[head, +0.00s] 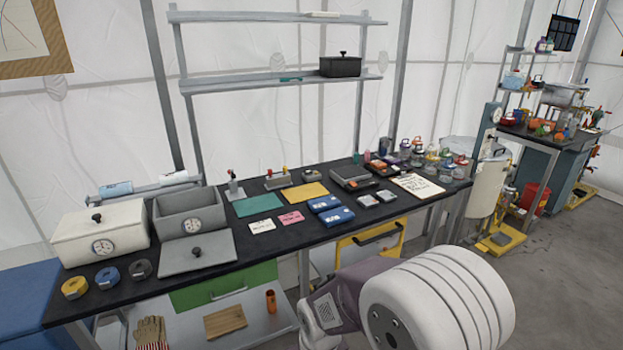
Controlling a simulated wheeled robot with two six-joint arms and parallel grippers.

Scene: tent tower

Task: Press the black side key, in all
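I cannot make out a black side key for certain. On the black table stand a small grey stand with a red-tipped lever (233,187) and a grey box with red and yellow knobs (278,180). A dark flat device with a grey top (352,178) sits to their right; any keys on it are too small to tell. Neither gripper shows. Part of one of my arms fills the lower right, away from these devices, and its fingers are not visible.
A white lidded box (75,233) and an open grey box (188,207) with its lid (196,254) in front stand at the left. Colored rings lie nearby. Blue packets (330,211), cards and a clipboard (418,185) cover the middle and right.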

